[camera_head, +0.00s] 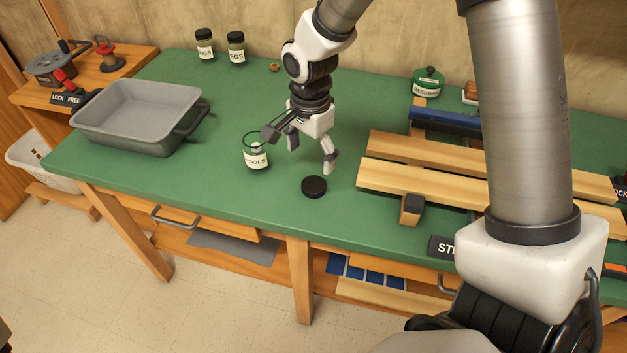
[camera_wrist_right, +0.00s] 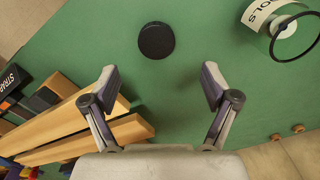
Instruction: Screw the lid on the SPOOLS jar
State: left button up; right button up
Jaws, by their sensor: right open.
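The SPOOLS jar (camera_head: 257,156) is a clear jar with a white label, standing open on the green bench; it also shows at the upper right of the right wrist view (camera_wrist_right: 262,17). A round black lid (camera_head: 314,187) lies flat on the bench to the right of the jar and nearer the front edge. In the right wrist view the lid (camera_wrist_right: 156,40) lies beyond my fingertips, between their lines. My right gripper (camera_head: 309,152) is open and empty above the bench, pointing down, apart from both lid and jar. My left gripper is not in view.
A grey tray (camera_head: 139,122) stands on the left of the bench. Wooden boards (camera_head: 415,182) lie in a clamp to the right. Two dark-lidded jars (camera_head: 236,48) and a green tin (camera_head: 428,82) stand along the back. The bench around the lid is clear.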

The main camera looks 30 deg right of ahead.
aim_at(314, 184)
jog(key=f, duration=0.3)
jog(key=shift+w+d+f, duration=0.1)
jog(key=shift+w+d, duration=0.15)
jog(key=shift+w, duration=0.05)
jog(key=shift+s+a, duration=0.1)
jog(key=shift+s, duration=0.05)
jog(key=f, duration=0.5)
jog(key=shift+s, duration=0.3)
jog(key=c, duration=0.9)
